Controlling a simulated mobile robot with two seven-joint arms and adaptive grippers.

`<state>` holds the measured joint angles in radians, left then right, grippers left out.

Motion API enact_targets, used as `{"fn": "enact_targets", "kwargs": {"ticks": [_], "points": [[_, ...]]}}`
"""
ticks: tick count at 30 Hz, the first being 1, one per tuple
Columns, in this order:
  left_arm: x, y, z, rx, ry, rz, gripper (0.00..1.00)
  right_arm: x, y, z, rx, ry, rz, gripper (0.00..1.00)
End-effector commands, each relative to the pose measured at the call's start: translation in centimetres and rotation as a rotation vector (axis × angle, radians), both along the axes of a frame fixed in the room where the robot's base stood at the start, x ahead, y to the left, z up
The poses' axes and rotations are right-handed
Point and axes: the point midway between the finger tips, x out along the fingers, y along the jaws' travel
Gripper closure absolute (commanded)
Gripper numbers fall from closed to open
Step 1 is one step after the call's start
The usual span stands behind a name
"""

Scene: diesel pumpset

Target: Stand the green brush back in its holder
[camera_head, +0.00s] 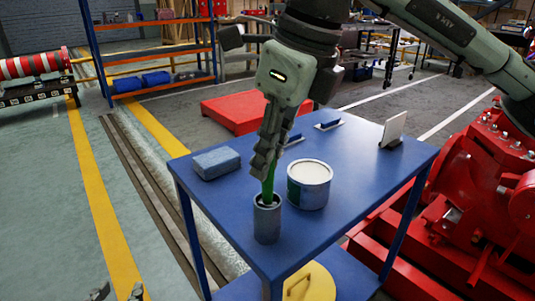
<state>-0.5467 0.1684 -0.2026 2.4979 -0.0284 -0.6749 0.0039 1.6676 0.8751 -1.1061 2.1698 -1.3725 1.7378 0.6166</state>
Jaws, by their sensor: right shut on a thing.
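The green brush (268,188) is held upright in my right gripper (265,165), whose fingers are shut on it. Only a short green stretch shows below the fingers. The holder (267,223), a grey cylinder, stands near the front edge of the blue table (238,214). The brush's lower end reaches the holder's mouth and seems to be inside it; how deep it sits is hidden. My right gripper is just above the holder. My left gripper (118,293) shows only its fingertips at the bottom left, spread apart and empty over the floor.
A paint can (309,186) stands close right of the holder. A blue-grey block (216,163) lies at the left. Blue-handled tools (329,124) and a white plate (393,129) are farther back. A red machine (480,200) stands right of the table.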

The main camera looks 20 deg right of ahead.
Motion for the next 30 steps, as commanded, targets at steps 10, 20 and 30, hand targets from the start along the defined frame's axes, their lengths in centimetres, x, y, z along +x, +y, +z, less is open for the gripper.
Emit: {"fn": "enact_targets", "kwargs": {"ticks": [10,20,30], "points": [[0.0,0.0,-0.25,0.0,0.0,0.0,0.6,-0.01,0.01,-0.28,0.0,0.0,0.0,1.0],[0.0,0.0,-0.25,0.0,0.0,0.0,0.6,-0.01,0.01,-0.28,0.0,0.0,0.0,0.63],[0.01,0.0,0.05,0.0,0.0,0.0,0.6,0.0,0.01,0.13,0.0,0.0,0.0,0.63]]}}
